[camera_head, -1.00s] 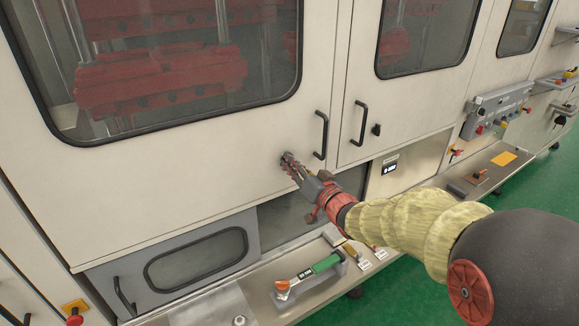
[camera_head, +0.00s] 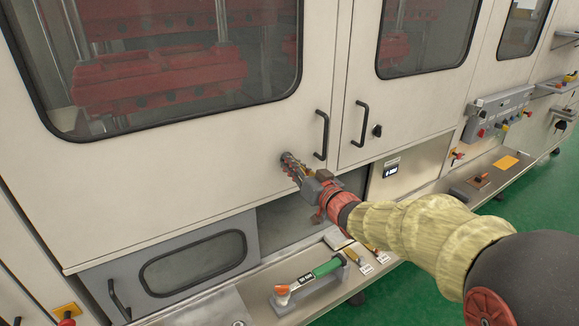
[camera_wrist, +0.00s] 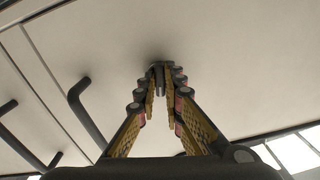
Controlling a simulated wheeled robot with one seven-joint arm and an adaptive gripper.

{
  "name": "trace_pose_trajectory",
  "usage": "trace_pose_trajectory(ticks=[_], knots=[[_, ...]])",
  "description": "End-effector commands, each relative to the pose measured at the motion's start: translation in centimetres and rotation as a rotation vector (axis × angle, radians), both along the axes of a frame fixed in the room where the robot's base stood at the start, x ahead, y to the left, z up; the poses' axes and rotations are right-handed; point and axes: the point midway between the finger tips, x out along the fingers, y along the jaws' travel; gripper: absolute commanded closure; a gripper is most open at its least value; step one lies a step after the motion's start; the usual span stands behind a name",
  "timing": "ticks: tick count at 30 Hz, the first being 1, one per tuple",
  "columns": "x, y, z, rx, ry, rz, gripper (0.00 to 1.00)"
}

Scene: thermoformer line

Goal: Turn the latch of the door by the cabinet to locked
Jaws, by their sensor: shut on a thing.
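My gripper (camera_head: 288,160) reaches the lower right of the large pale left door (camera_head: 200,160), below and left of its black handle (camera_head: 322,135). In the wrist view, my gripper (camera_wrist: 160,78) is shut on a small dark latch (camera_wrist: 160,66), with the two yellow-and-black fingers converging on it. The latch sits against the pale door panel. The fingers cover most of the latch, so its turn angle cannot be read. A similar dark latch (camera_head: 377,130) on the right door (camera_head: 405,110), beside another black handle (camera_head: 360,123), is clear of my gripper.
Below the door is a grey hatch with a window (camera_head: 195,262). A ledge (camera_head: 230,308) carries a green-and-orange-handled tool (camera_head: 315,274) in a grey holder. A control panel (camera_head: 497,112) stands to the right. Green floor (camera_head: 410,290) lies in front.

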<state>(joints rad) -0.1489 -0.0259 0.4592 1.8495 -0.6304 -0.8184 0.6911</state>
Motion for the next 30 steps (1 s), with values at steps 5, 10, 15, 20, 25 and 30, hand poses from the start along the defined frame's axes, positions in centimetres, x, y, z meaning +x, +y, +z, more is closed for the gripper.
trace_pose_trajectory(ticks=[5, 10, 15, 20, 25, 30], knots=[[-0.01, -0.03, -0.46, -0.061, -0.037, -0.001, 1.00], [-0.01, -0.02, -0.32, -0.103, -0.066, 0.000, 1.00], [0.00, -0.02, -0.21, -0.113, -0.071, 0.000, 1.00], [0.00, -0.02, -0.19, -0.112, -0.072, 0.000, 1.00], [0.01, -0.02, -0.31, -0.139, -0.090, 0.000, 1.00], [0.01, -0.02, -0.15, -0.145, -0.094, 0.000, 0.83]])
